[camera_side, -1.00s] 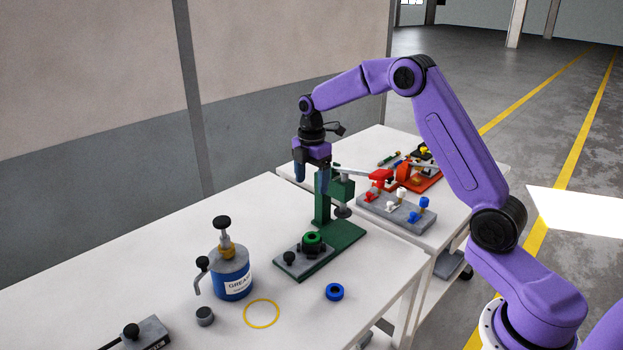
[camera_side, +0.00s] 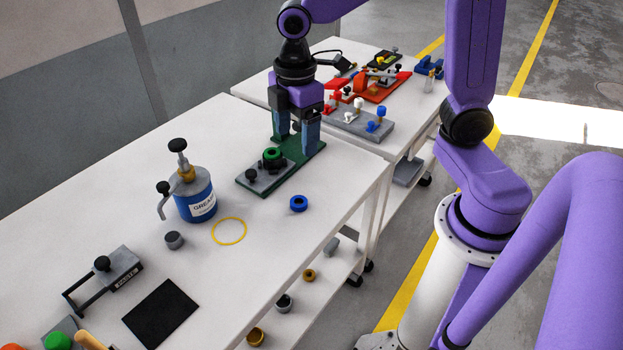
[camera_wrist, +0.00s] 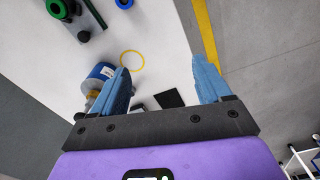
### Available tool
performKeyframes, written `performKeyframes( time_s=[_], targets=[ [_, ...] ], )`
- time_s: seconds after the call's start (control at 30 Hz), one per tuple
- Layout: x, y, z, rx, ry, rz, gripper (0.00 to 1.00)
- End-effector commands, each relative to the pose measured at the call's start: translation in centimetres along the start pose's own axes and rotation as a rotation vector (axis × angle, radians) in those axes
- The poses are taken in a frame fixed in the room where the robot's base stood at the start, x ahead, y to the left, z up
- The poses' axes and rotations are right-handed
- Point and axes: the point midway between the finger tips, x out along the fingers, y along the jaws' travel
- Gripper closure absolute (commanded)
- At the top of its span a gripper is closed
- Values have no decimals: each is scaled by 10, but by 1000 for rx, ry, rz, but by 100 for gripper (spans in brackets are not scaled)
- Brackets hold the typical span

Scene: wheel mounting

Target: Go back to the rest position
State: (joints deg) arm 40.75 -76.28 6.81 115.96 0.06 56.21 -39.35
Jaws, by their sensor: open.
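My gripper (camera_side: 293,143) points down with its two blue fingers apart and nothing between them. In the side view it appears in front of the green press and hides most of its column. The press's green base (camera_side: 312,150) carries a grey plate with a green ring-shaped part (camera_side: 272,154) and a black knob on it. In the wrist view my gripper (camera_wrist: 162,68) is also open and empty. The green ring (camera_wrist: 57,8) shows there at the upper left, clear of the fingers.
A blue ring (camera_side: 298,203), a grease can (camera_side: 195,203), a yellow ring (camera_side: 229,231) and a grey cap (camera_side: 174,240) stand on the table. A paste box (camera_side: 117,268) and black mat (camera_side: 160,313) lie nearer. Behind, a second table holds a grey peg block (camera_side: 358,125).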

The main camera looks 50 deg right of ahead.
Motion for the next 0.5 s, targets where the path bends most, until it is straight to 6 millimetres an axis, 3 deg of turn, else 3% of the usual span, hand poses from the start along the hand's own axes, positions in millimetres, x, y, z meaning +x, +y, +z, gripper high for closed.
performKeyframes(
  time_s=[0.1, 0.3, 0.5],
  targets=[
    [-3, -49, 11, 40, 7, 2, 23],
    [0, -118, 43, 122, 13, -2, 23],
    [7, -158, 73, 183, 15, -6, 23]
  ],
)
